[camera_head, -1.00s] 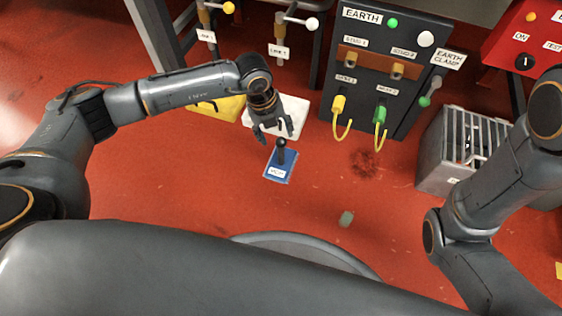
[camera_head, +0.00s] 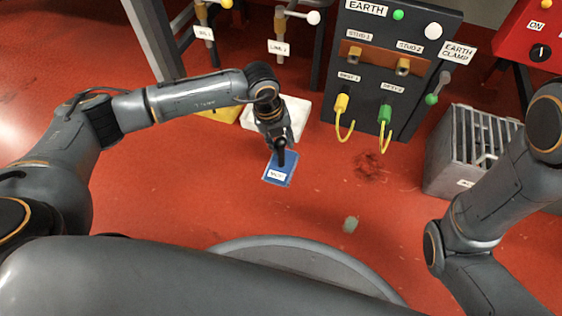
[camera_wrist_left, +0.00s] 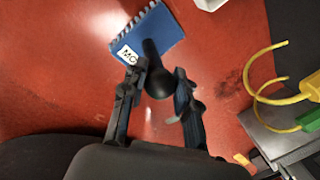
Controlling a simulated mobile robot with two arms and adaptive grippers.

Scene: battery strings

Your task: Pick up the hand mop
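The hand mop is a blue pad (camera_head: 281,171) with a white label and an upright black knob handle, on the red floor. In the left wrist view the pad (camera_wrist_left: 160,35) has a fringed edge, and the handle (camera_wrist_left: 157,82) points toward the camera. My left gripper (camera_head: 281,147) is above the mop, pointing down. In the left wrist view its two fingers (camera_wrist_left: 159,92) stand open on either side of the handle. The handle looks closer to the left finger, with a clear gap to the right one; contact cannot be told. My right gripper is out of view.
A white tray (camera_head: 300,112) and a yellow item (camera_head: 226,112) lie behind the mop. A dark earth panel (camera_head: 385,70) with yellow cables stands behind right. A grey slatted crate (camera_head: 447,160) is at the right.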

